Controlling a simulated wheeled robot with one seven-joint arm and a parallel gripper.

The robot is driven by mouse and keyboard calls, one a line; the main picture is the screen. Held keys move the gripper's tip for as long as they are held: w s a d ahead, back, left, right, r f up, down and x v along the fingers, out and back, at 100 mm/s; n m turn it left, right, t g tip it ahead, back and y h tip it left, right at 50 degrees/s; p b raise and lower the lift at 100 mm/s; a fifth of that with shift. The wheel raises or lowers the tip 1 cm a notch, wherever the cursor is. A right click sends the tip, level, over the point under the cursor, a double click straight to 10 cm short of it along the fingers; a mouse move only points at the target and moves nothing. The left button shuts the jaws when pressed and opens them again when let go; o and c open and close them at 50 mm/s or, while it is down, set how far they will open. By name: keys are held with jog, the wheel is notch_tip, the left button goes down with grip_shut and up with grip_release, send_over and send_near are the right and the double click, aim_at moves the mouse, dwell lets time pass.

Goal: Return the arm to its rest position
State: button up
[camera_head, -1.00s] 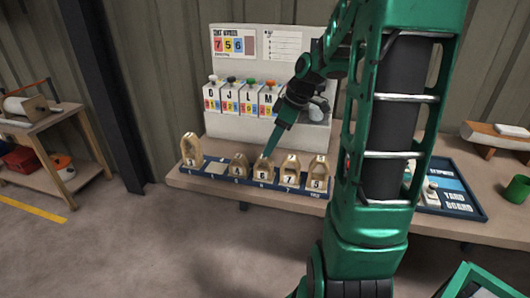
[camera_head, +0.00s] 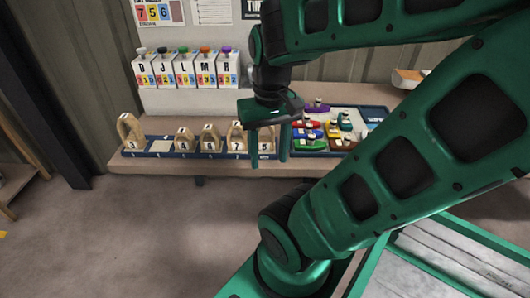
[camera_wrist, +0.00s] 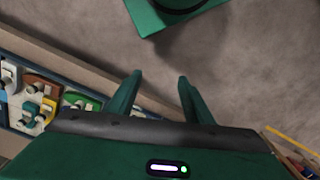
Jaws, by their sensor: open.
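My gripper (camera_head: 268,158) hangs pointing down in front of the bench's front edge in the head view, with its two green fingers apart and nothing between them. In the wrist view its fingers (camera_wrist: 158,92) are also spread and empty, above the bare floor. My green arm crosses the right half of the head view and hides part of the bench.
The bench (camera_head: 150,183) holds a blue rack (camera_head: 163,154) of numbered wooden pieces and a board with several toy boats (camera_head: 308,125). A green-edged tray (camera_head: 462,256) is at lower right. Floor in front is clear.

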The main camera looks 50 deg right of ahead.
dwell(0.4)
jog(key=shift+w+f, duration=0.25)
jog(key=shift+w, duration=0.35)
dwell(0.4)
